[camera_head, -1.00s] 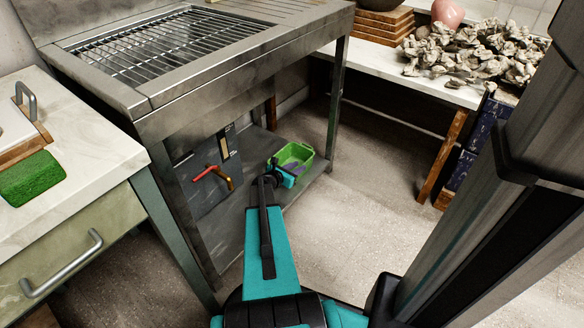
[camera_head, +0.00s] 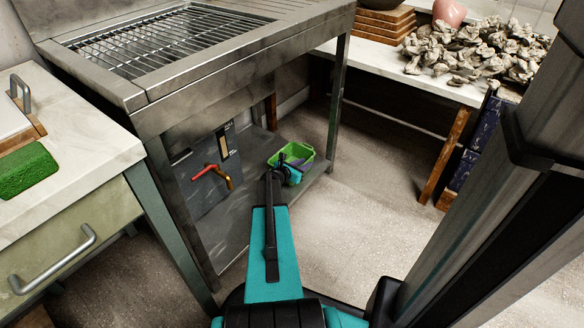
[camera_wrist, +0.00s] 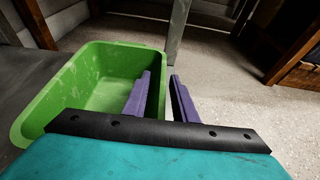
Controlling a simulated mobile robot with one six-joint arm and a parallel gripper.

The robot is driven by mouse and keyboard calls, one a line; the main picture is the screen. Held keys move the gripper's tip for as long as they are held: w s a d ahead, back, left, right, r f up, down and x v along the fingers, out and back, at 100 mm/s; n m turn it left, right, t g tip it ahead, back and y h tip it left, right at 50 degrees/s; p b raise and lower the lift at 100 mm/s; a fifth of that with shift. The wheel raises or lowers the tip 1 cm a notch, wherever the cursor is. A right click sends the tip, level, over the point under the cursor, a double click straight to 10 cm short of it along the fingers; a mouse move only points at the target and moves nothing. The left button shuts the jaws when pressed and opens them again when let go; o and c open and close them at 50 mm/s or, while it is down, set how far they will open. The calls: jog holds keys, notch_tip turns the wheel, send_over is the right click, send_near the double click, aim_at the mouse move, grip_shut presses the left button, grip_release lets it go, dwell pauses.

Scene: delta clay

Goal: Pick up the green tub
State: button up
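The green tub (camera_head: 304,152) stands upright on the low metal shelf under the grill unit in the head view. In the wrist view the tub (camera_wrist: 62,88) fills the left side and its visible inside is empty. My gripper (camera_wrist: 160,75) has two purple fingers with a gap between them. The left finger overlaps the tub's right side, and the right finger is outside it. Whether either finger touches the wall cannot be told. In the head view my gripper (camera_head: 296,170) is at the tub's near side and hides part of it.
The metal grill unit (camera_head: 215,75) rises above the shelf, with a leg (camera_head: 336,100) just behind the tub. A red-handled valve (camera_head: 210,170) is on a panel to the left. A pale counter (camera_head: 90,170) stands at left. Open floor (camera_head: 360,200) lies to the right.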

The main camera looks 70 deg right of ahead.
grip_shut()
dwell(1.4)
